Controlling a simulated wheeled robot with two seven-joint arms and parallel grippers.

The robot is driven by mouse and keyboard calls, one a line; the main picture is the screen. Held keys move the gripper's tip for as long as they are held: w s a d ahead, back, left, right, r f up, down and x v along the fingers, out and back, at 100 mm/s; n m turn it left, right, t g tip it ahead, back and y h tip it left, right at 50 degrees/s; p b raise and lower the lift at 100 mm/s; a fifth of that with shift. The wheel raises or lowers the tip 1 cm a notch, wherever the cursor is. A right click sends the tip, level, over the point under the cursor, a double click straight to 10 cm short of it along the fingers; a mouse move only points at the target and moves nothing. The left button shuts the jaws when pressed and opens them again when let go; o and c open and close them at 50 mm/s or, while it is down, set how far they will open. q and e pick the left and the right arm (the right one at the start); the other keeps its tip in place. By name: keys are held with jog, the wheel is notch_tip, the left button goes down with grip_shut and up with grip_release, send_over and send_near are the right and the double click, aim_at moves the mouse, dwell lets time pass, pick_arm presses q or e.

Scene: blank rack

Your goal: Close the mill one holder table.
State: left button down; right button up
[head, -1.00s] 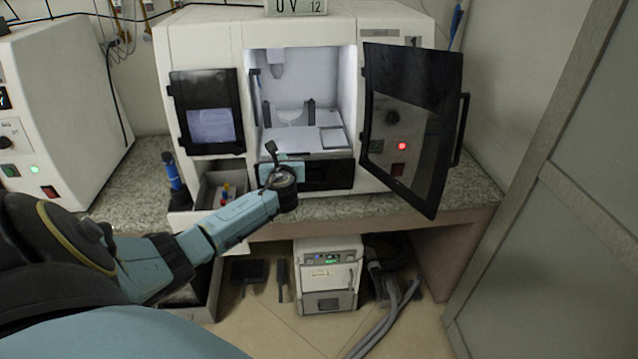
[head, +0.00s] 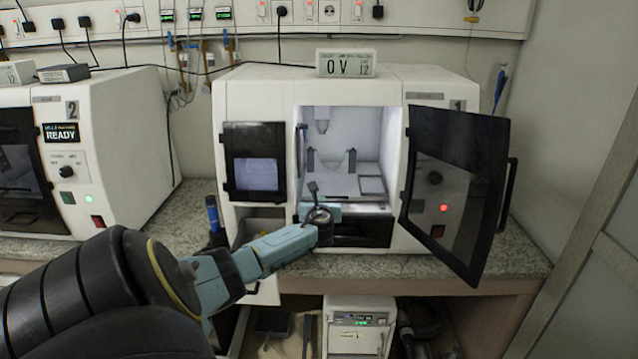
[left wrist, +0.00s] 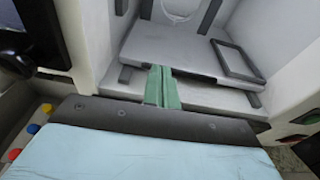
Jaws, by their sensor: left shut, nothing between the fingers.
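Mill one (head: 270,95) is the white machine marked 1. Its dark glass door (head: 455,180) stands open to the right. The holder table (head: 345,185) is a pale flat plate low inside the lit chamber, and it fills much of the left wrist view (left wrist: 165,48). A dark rectangular frame (left wrist: 240,62) lies at its right side. My left gripper (head: 328,207) is at the chamber's front opening. Its green fingers (left wrist: 160,80) are shut and empty, pointing at the table's front edge; contact cannot be told. My right gripper is not in view.
A second mill (head: 110,140) marked 2 and READY stands at the left. An open drawer (head: 262,290) with coloured items is below mill one's left side. A grey unit (head: 357,335) stands under the counter (head: 500,258). A wall (head: 590,255) closes the right side.

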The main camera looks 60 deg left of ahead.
pick_arm(q)
jog(key=shift+w+r+p, duration=0.1)
jog(key=shift+r+p, duration=0.2)
jog(key=shift+r, duration=0.25)
jog(key=f+p+v, duration=0.1)
jog(key=p+v, duration=0.4)
jog(key=v, duration=0.9)
jog(key=shift+f, duration=0.1)
jog(key=s+d+f+n+g+h+b, duration=0.1)
jog(key=s+d+f+n+h+b, duration=0.3)
jog(key=f, duration=0.7)
jog(key=s+d+f+n+g, duration=0.25)
jog(key=s+f, duration=0.25)
jog(key=f, duration=0.6)
jog(key=s+d+f+n+g+h+b, duration=0.1)
jog(key=s+d+f+n+h, duration=0.3)
jog(key=f, duration=0.8)
jog(key=s+d+f+n+g+h+b, duration=0.1)
jog(key=s+d+f+n+h+b, duration=0.1)
jog(key=s+d+f+n, duration=0.4)
jog(key=s+d+f+n+g+h+b, duration=0.2)
jog(key=s+d+f+n, duration=0.4)
jog(key=s+d+f, duration=0.9)
jog(key=s+d+b, duration=0.1)
jog(key=s+d, duration=0.1)
jog(key=s, duration=0.3)
jog(key=shift+s+d+h+b, duration=0.3)
jog(key=shift+s+h+b, duration=0.05)
jog(key=shift+s+h, duration=0.05)
